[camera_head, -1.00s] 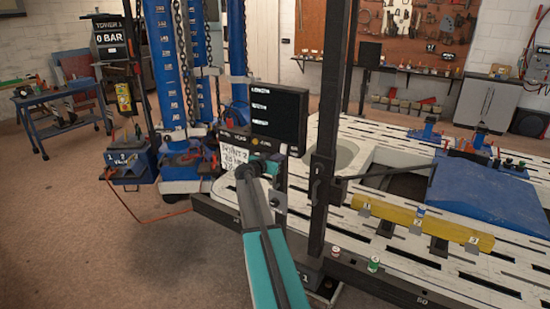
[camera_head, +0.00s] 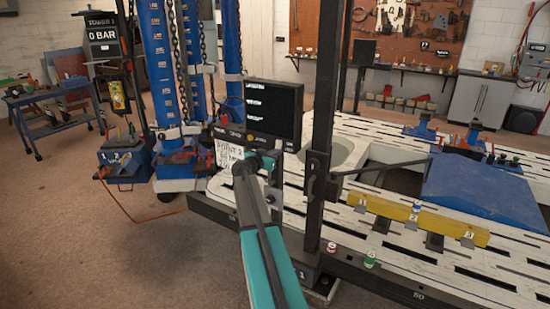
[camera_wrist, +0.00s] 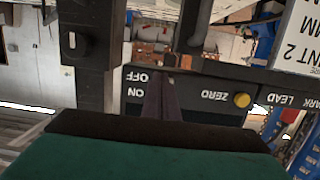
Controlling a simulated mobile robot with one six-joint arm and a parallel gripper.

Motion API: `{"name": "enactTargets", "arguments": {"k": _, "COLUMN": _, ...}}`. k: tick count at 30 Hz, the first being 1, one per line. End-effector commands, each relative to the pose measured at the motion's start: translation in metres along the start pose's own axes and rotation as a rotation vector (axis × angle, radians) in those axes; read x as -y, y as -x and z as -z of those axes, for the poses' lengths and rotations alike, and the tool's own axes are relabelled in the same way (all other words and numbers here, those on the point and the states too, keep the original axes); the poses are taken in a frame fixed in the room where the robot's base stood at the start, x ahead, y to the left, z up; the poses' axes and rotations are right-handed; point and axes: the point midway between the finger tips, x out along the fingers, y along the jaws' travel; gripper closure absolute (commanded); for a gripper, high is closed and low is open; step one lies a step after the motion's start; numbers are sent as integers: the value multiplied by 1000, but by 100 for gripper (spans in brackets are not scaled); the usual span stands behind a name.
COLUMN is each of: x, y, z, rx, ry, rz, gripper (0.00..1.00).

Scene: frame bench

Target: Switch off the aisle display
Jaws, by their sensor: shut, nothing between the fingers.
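The aisle display (camera_head: 272,110) is a black screen with rows of white text. Its control strip shows in the wrist view (camera_wrist: 215,95), upside down, with ON and OFF labels, a ZERO label and a yellow button (camera_wrist: 242,100). My gripper (camera_wrist: 166,82) is shut and empty. Its dark fingers stand in front of the strip, right beside the ON and OFF labels. They hide whatever lies there, so I cannot see the switch or tell contact. In the head view my gripper (camera_head: 268,160) is just below the screen, partly hidden by my arm.
A dark upright post (camera_head: 322,120) stands close on the right. The slotted frame bench (camera_head: 400,262) carries a yellow numbered bar (camera_head: 418,219). A blue tower (camera_head: 160,65) stands behind left.

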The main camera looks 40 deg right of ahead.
Motion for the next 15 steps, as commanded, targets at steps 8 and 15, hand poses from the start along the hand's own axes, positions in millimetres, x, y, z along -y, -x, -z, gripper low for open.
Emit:
{"name": "enactTargets", "arguments": {"k": 8, "x": 0, "y": -4, "z": -4, "rx": -28, "ry": 0, "rz": 1, "gripper": 100}}
{"name": "enactTargets", "arguments": {"k": 15, "x": 0, "y": -3, "z": 0, "rx": -25, "ry": 0, "rz": 1, "gripper": 100}}
